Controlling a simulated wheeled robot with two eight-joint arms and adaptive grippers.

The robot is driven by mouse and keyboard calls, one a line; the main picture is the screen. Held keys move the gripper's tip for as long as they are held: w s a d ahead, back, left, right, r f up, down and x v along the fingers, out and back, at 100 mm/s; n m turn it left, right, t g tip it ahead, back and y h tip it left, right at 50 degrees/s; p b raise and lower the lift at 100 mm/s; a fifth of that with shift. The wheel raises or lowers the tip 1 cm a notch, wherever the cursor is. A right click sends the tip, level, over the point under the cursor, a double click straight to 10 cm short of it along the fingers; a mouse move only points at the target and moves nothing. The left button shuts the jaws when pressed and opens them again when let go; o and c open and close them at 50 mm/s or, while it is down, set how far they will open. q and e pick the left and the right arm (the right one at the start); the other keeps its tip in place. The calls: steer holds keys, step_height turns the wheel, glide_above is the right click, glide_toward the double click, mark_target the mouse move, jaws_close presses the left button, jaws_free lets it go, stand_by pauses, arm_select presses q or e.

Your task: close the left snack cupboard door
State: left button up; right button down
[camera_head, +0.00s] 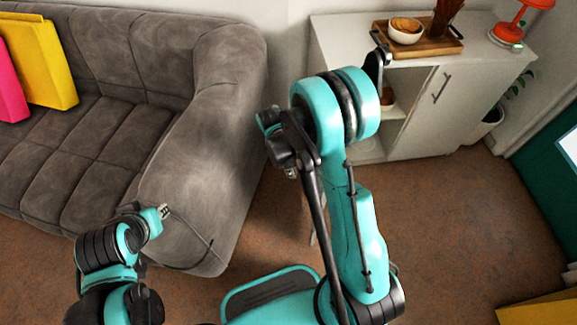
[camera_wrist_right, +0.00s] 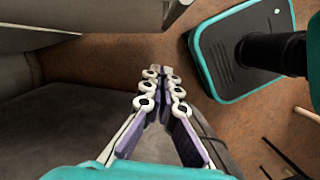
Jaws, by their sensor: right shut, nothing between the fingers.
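The snack cupboard (camera_head: 410,130) is the pale cabinet at the back right in the head view. Its left compartment is open, with a shelf and a bowl (camera_head: 387,98) inside. The right door (camera_head: 440,110) is shut and has a dark bar handle. The left door cannot be made out; my right arm covers part of that side. My right gripper (camera_head: 290,172) is left of the cupboard, near the sofa arm. In the right wrist view its fingers (camera_wrist_right: 163,72) are shut and empty. My left gripper (camera_head: 163,212) is by the sofa's front, far from the cupboard; its opening is unclear.
A grey sofa (camera_head: 205,130) fills the left, with yellow (camera_head: 45,60) and pink (camera_head: 10,85) cushions. On the cupboard stand a wooden tray (camera_head: 440,45) with a white bowl (camera_head: 405,38) and a red lamp (camera_head: 508,32). The floor (camera_head: 470,215) in front of the cupboard is clear.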

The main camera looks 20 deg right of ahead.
steer(key=s+d+f, duration=0.1)
steer(key=s+d+f+b, duration=0.1)
steer(key=d, duration=0.1)
steer(key=shift+s+d, duration=0.3)
steer(key=shift+s, duration=0.1)
steer(key=shift+d, duration=0.1)
